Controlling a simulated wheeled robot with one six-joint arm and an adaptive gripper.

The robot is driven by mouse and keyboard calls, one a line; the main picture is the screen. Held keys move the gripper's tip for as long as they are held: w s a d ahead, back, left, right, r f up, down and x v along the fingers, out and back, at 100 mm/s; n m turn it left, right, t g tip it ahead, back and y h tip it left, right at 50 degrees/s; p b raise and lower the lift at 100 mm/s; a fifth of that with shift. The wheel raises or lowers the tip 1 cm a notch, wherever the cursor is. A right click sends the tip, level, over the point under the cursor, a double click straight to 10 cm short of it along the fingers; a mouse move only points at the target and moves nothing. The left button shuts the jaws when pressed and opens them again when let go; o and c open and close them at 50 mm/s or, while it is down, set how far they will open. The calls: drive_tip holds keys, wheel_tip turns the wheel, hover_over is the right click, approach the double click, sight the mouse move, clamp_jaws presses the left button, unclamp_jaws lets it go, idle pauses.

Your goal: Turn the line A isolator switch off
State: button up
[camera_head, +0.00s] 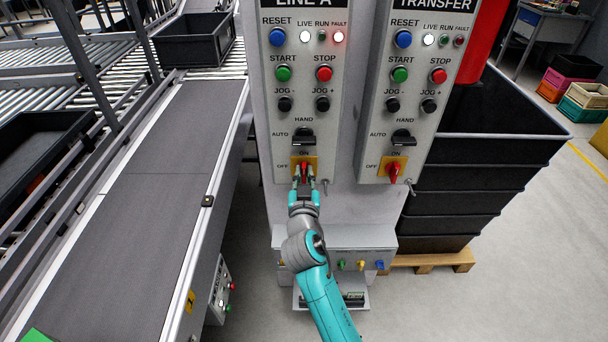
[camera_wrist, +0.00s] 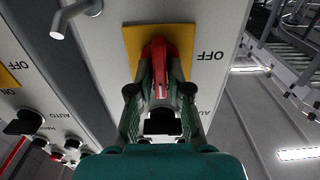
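The line A isolator switch (camera_head: 304,168) is a red handle on a yellow plate at the bottom of the LINE A panel. Its handle stands about upright, in line with the ON mark above; OFF is printed to the left. My gripper (camera_head: 304,182) is at the switch, with one finger on each side of the handle. In the wrist view, which is upside down, the fingers of my gripper (camera_wrist: 160,82) close in on the red handle (camera_wrist: 157,50) and appear to touch its sides. The fingers partly hide the lower handle.
The TRANSFER panel with a similar red isolator (camera_head: 393,172) stands close on the right. Above the line A switch is a black HAND/AUTO selector (camera_head: 303,137). A conveyor (camera_head: 150,200) runs along the left.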

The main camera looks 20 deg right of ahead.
clamp_jaws()
drive_tip(key=shift+n, duration=0.3)
drive_tip(key=n, duration=0.3)
drive_tip(key=shift+a+n, duration=0.1)
drive_tip(key=shift+n, duration=0.2)
drive_tip(key=shift+w+a+f+n, duration=0.1)
drive_tip(key=shift+n, duration=2.15)
drive_tip(key=shift+s+a+f+n, duration=0.1)
drive_tip(key=shift+n, duration=2.2)
drive_tip(key=shift+w+a+f+n, duration=0.1)
drive_tip(key=shift+n, duration=2.15)
